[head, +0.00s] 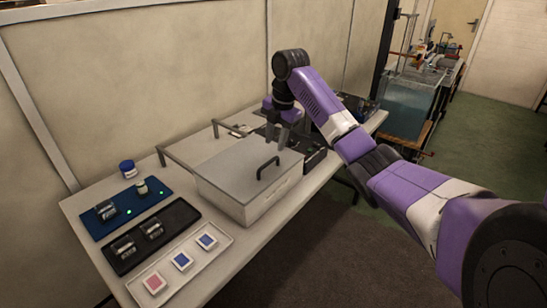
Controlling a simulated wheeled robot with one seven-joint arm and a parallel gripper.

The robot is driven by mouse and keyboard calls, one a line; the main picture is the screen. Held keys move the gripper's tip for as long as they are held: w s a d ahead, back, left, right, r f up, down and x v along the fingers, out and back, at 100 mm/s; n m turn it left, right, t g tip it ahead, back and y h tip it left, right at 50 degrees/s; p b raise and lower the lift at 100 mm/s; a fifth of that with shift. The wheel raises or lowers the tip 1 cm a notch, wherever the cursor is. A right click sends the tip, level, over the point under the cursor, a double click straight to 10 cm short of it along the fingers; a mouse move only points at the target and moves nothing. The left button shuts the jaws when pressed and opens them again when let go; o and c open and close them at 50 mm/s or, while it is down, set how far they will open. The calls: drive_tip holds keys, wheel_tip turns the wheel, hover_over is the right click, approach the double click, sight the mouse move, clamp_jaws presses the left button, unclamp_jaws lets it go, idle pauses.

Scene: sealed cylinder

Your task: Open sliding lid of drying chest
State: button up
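The drying chest (271,198) is a light grey box on the bench, with a flat grey lid (232,170) on top. A black bar handle (267,167) stands on the lid toward its right side. The lid appears to cover the chest; the inside is not visible. My gripper (281,140) points down above the back right part of the lid, behind the handle in the picture and apart from it. Its fingers are small and dark here, so I cannot tell whether they are open or shut. I see nothing held in it.
Left of the chest are a blue tray (108,221) with a small jar, a black tray (128,258), a white tray (208,257) with coloured squares, and a blue-lidded jar (128,169). Metal rails (176,157) stand behind the chest. A wall runs behind the bench.

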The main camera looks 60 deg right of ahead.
sight(271, 160)
drive_tip(key=f, duration=0.2)
drive_tip(key=w+f, duration=0.1)
drive_tip(key=f, duration=0.1)
drive_tip(key=f+p, duration=0.1)
drive_tip(key=f, duration=0.2)
drive_tip(key=shift+w+d+f, duration=0.1)
drive_tip(key=shift+w+d, duration=0.05)
drive_tip(key=shift+w, duration=0.1)
clamp_jaws()
idle(1.1)
